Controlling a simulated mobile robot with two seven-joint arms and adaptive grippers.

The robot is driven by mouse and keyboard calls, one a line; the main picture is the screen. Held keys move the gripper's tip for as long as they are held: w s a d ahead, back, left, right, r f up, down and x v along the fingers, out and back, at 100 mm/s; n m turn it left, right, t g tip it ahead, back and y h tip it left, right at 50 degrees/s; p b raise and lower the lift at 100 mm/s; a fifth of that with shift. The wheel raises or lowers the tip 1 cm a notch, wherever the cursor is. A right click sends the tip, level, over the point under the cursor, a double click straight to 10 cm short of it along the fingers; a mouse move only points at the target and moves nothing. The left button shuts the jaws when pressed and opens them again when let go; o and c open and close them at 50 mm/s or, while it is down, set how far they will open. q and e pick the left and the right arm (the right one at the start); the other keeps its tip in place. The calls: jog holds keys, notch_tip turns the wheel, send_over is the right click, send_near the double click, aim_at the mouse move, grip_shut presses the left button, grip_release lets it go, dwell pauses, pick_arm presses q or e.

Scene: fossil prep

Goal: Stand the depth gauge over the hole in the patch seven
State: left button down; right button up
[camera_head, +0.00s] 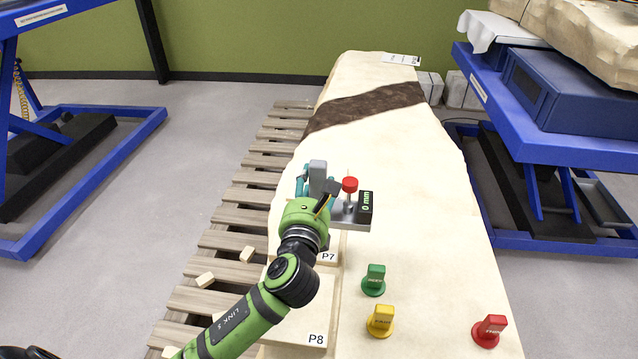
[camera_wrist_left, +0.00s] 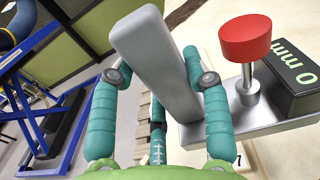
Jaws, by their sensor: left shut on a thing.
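The depth gauge (camera_head: 350,216) has a grey base plate, an upright grey handle, a red-topped plunger and a dark display reading 0 mm. My left gripper (camera_head: 318,186) is shut on the grey handle; in the left wrist view its teal fingers lie on both sides of the handle, and the gauge (camera_wrist_left: 240,122) shows on the right. The patch seven (camera_head: 328,257), labelled P7, lies just below the gauge in the head view, partly covered by my arm and the gauge. Its hole is hidden. I cannot tell whether the base touches the surface. My right gripper is not in view.
Patch P8 (camera_head: 316,338) lies nearer. Green (camera_head: 373,281), yellow (camera_head: 380,321) and red (camera_head: 490,331) knobbed markers stand on the pale block (camera_head: 430,240) to the right. Small wooden pieces lie on the pallet (camera_head: 225,240) at left. Blue lift tables flank the block.

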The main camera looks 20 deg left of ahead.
pick_arm(q)
jog(key=w+a+f+p, duration=0.1)
jog(key=a+f+p, duration=0.1)
jog(key=a, duration=0.8)
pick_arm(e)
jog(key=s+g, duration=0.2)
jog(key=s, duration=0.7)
pick_arm(q)
jog(key=f+b, duration=0.6)
jog(key=b, duration=0.2)
jog(key=shift+w+f, duration=0.2)
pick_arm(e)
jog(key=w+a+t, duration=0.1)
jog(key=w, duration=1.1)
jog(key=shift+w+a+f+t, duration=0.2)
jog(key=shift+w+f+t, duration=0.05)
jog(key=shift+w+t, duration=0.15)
